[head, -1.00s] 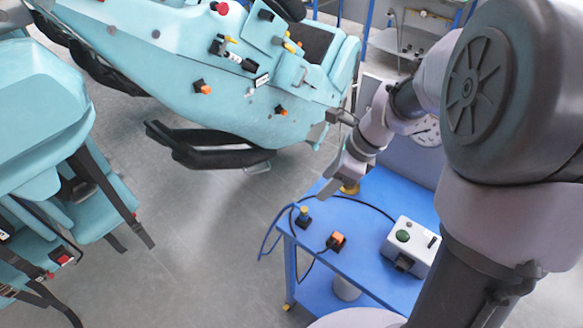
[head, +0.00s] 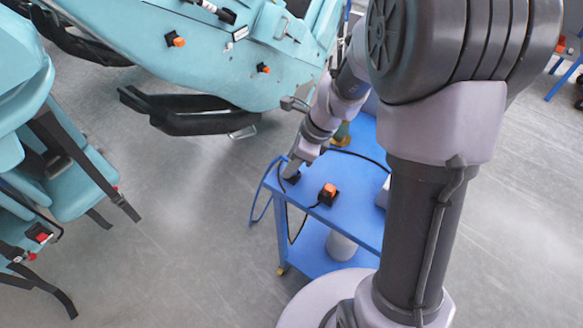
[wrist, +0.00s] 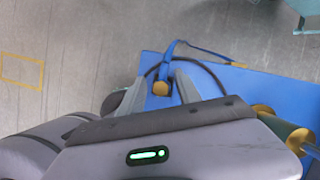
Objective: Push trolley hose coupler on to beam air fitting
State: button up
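My gripper (head: 292,170) is at the left corner of the blue trolley (head: 355,215), pointing down. In the wrist view its two fingers (wrist: 160,92) are apart, one on each side of the brass-coloured hose coupler (wrist: 160,88). Gaps show between the coupler and both fingers. A blue hose (wrist: 170,50) runs from the coupler; it also hangs off the trolley's left side in the head view (head: 256,205). The gripper hides the coupler in the head view. The teal beam body (head: 235,75) is behind; I cannot make out which part is its air fitting.
An orange-and-black connector (head: 328,194) with a black cable lies on the trolley top. A brass-coloured part (head: 341,134) stands behind my wrist. A second teal body (head: 60,185) is at the left. Grey floor (head: 190,220) is open between it and the trolley.

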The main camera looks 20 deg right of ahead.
grip_shut()
